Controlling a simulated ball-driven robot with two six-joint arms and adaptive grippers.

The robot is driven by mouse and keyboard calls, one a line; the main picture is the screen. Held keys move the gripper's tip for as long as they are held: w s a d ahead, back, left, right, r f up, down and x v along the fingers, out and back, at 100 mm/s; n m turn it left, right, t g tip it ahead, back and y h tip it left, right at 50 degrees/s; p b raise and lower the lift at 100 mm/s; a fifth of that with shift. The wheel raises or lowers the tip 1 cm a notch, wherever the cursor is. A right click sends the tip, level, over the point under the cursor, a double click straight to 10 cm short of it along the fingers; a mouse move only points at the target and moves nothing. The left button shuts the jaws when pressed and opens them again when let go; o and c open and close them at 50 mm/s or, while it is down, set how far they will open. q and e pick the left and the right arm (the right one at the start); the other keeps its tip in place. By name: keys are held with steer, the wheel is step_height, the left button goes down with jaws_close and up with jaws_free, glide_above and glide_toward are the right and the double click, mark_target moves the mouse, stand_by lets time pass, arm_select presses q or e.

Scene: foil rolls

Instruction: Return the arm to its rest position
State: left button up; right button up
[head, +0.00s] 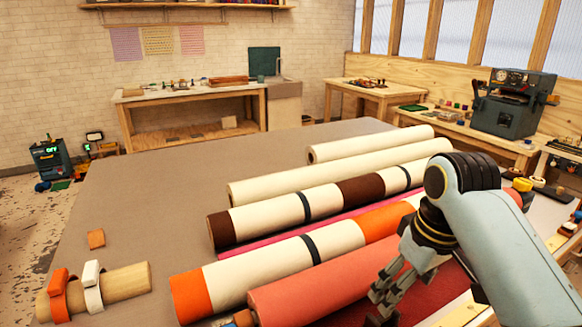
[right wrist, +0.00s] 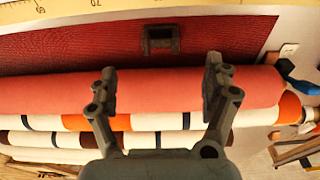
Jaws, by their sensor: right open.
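My right gripper (head: 377,305) is open and empty, over the front end of the table beside the coral-red roll (head: 315,290). In the right wrist view my two fingers (right wrist: 160,66) are spread apart over the coral-red roll (right wrist: 180,93), with nothing between them. Whether they touch the roll cannot be told. A dark red textured sheet (right wrist: 90,45) lies beside the roll, with a small dark block (right wrist: 160,40) on it. My right arm hides part of the rolls and sheet in the head view. My left gripper is not in view.
Several rolls lie parallel: a cream and orange one (head: 255,267), a cream and brown one (head: 270,215) and plain cream ones (head: 300,182). A wooden cylinder (head: 115,285) with orange and white clips lies front left. The grey table's (head: 150,190) left side is mostly clear.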

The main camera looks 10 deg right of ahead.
steer(key=s+d+r+m+t+h, duration=0.1)
steer(key=s+d, duration=0.1)
steer(key=s, duration=0.9)
steer(key=s+d+r+m+t, duration=0.1)
steer(key=s+d+m, duration=0.1)
steer(key=s, duration=0.8)
step_height(320, 180, down, 40)
steer(key=s+d+g+b, duration=0.2)
steer(key=b, duration=1.1)
steer(key=s+f+b, duration=0.5)
steer(key=s+f, duration=0.4)
steer(key=f, duration=0.4)
steer(key=s+d+f+g+b, duration=0.1)
steer(key=s+f+b, duration=0.4)
steer(key=s+f, duration=0.4)
step_height(320, 180, down, 4)
steer(key=shift+s+r, duration=0.15)
